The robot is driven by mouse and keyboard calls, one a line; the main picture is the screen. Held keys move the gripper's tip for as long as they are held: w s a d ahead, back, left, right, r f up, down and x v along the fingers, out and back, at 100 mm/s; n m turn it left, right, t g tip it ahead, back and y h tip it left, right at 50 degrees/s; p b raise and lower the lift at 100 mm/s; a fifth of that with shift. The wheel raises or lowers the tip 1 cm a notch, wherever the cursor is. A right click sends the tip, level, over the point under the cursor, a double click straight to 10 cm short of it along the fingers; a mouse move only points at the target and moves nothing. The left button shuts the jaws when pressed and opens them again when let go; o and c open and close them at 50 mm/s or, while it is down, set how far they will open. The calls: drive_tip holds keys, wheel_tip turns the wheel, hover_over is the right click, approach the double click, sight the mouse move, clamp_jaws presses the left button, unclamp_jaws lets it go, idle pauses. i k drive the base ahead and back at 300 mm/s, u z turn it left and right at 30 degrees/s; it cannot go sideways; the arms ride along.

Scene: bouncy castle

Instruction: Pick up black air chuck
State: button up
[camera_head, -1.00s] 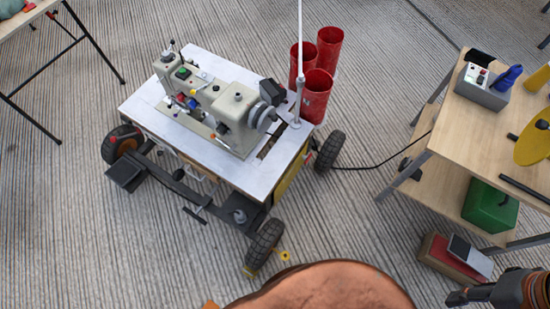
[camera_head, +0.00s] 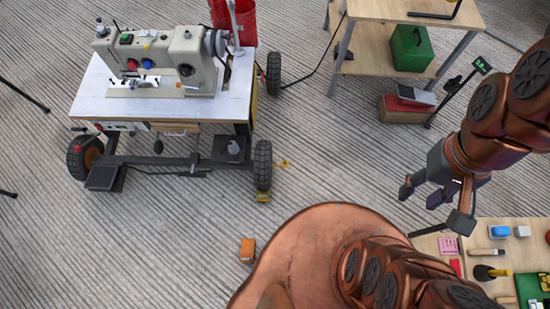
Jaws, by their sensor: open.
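I cannot surely pick out the black air chuck. A small black piece (camera_head: 345,53) lies on the lower shelf of the wooden table at the top, near a black cable, too small to name. A black-headed tool with a yellow handle (camera_head: 490,272) lies on the tabletop at the lower right, also unclear. My gripper (camera_head: 432,205) is open and empty at the right. Its fingers hang above the floor by the far left corner of that lower-right tabletop, apart from the objects on it.
A wheeled cart (camera_head: 85,96) with a sewing machine (camera_head: 160,62) stands at the upper left. The wooden table (camera_head: 375,10) has a green box (camera_head: 410,48) on its shelf. The lower-right tabletop (camera_head: 425,243) holds several small tools. An orange block (camera_head: 247,250) lies on open floor.

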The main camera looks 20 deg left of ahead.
sight(453, 84)
drive_tip(key=z, duration=0.4)
drive_tip(key=k, duration=0.5)
drive_tip(key=z, duration=0.1)
drive_tip(key=i, duration=0.85)
drive_tip(key=u, duration=0.65)
drive_tip(key=i, duration=0.55)
drive_tip(key=u, duration=0.1)
